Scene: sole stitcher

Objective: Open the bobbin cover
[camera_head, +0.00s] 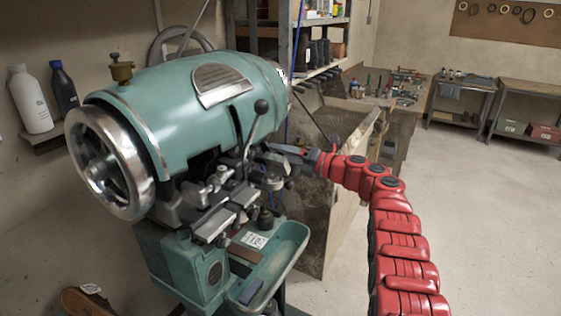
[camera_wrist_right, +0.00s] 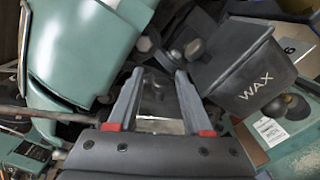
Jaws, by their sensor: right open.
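The green sole stitcher (camera_head: 190,100) stands at the left in the head view. My right arm reaches in from the right, and its gripper (camera_head: 272,149) is at the machine's front mechanism. In the right wrist view the gripper (camera_wrist_right: 159,76) is open, with two grey fingers apart. A pale metal plate (camera_wrist_right: 160,126) shows between the fingers, near their bases. I cannot tell for certain which part is the bobbin cover; the dark mechanism and my fingers hide some of this area. No held object shows. My left gripper is not in view.
A dark box marked WAX (camera_wrist_right: 245,75) is right of the fingers. A lever with a black ball (camera_head: 260,108) rises beside the gripper. A green tray (camera_head: 285,245) juts out below. A wooden-sided bin (camera_head: 345,205) stands behind my arm. Floor at the right is clear.

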